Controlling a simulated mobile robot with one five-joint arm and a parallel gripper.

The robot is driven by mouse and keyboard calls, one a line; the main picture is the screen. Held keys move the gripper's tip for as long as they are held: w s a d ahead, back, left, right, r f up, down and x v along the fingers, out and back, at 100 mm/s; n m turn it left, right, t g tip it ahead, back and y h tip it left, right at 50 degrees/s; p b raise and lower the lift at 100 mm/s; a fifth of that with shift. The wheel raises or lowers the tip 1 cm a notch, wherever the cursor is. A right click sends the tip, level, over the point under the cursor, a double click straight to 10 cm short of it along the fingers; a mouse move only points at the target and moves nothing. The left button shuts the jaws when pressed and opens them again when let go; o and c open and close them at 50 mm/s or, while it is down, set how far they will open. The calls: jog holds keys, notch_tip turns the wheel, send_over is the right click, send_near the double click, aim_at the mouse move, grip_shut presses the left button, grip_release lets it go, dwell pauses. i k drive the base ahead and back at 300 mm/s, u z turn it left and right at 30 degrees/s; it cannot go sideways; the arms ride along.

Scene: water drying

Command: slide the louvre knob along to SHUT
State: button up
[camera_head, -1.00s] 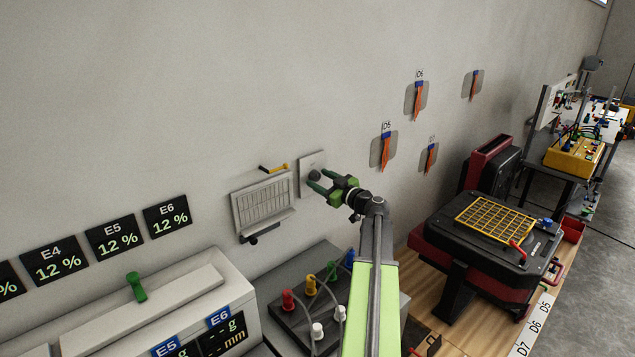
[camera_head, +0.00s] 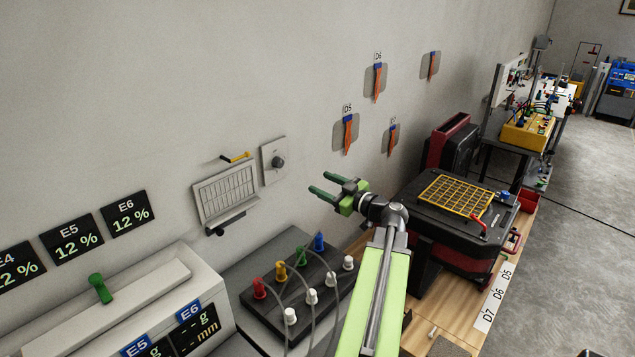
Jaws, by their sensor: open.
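A pale slatted louvre (camera_head: 226,196) is mounted on the wall left of centre. A small dark knob (camera_head: 218,231) sits under its lower edge, towards the left end. No SHUT marking can be read at this size. My gripper (camera_head: 324,185) is open and empty, its two green fingers pointing left towards the wall. It is well to the right of the louvre and its knob, apart from both.
A grey plate with a round dial (camera_head: 277,163) is right of the louvre, with a yellow-handled lever (camera_head: 238,157) above the louvre. Below stands a dark box (camera_head: 275,270) with coloured plugs and cables. A black machine (camera_head: 440,225) with a yellow grid is to the right.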

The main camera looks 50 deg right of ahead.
aim_at(220, 232)
jog(key=k, duration=1)
